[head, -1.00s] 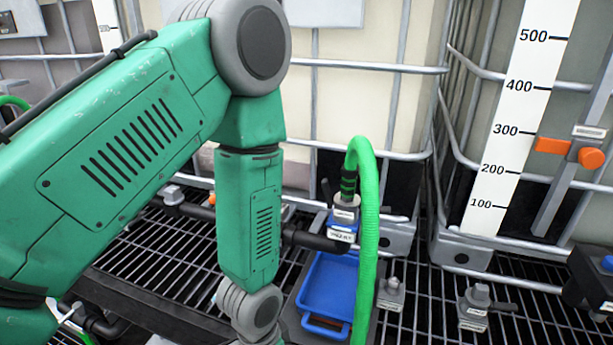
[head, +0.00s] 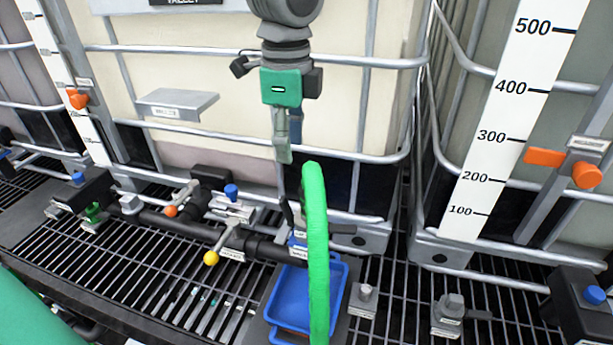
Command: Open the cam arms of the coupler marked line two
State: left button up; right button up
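The green hose (head: 315,250) arches down in front of the coupler (head: 298,240) and hides much of it. The coupler sits at the end of the dark pipe, above a blue tray (head: 290,300). A dark lever (head: 341,229) sticks out to its right, roughly level. Another dark lever (head: 289,212) stands roughly upright at its left. The coupler's label is too small to read. My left gripper (head: 283,155) points down just above the coupler, with its fingers seen nearly edge-on, so its opening is unclear. I cannot tell whether it touches the left lever. My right gripper is out of view.
The dark pipe (head: 165,222) runs left along the grating, with a yellow-knobbed valve handle (head: 211,258) and an orange-knobbed one (head: 170,211). Caged tanks stand behind. Small fittings (head: 448,312) stand on the grating at right. A level scale (head: 500,140) is at the right.

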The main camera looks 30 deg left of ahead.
aim_at(284, 199)
pick_arm(q)
jog(key=f, duration=0.4)
jog(key=s+f, duration=0.1)
jog(key=f, duration=0.3)
jog(key=a+f, duration=0.1)
jog(key=f, duration=0.2)
jog(key=shift+s+f+b, duration=0.15)
jog(key=shift+f+b, duration=0.15)
jog(key=shift+f, duration=0.1)
jog(key=shift+d+f, duration=0.35)
jog(key=shift+a+f, duration=0.15)
jog(key=shift+a, duration=0.4)
jog(key=shift+a+f, duration=0.1)
jog(key=shift+a, duration=0.8)
grip_shut()
jog(key=shift+d, duration=0.65)
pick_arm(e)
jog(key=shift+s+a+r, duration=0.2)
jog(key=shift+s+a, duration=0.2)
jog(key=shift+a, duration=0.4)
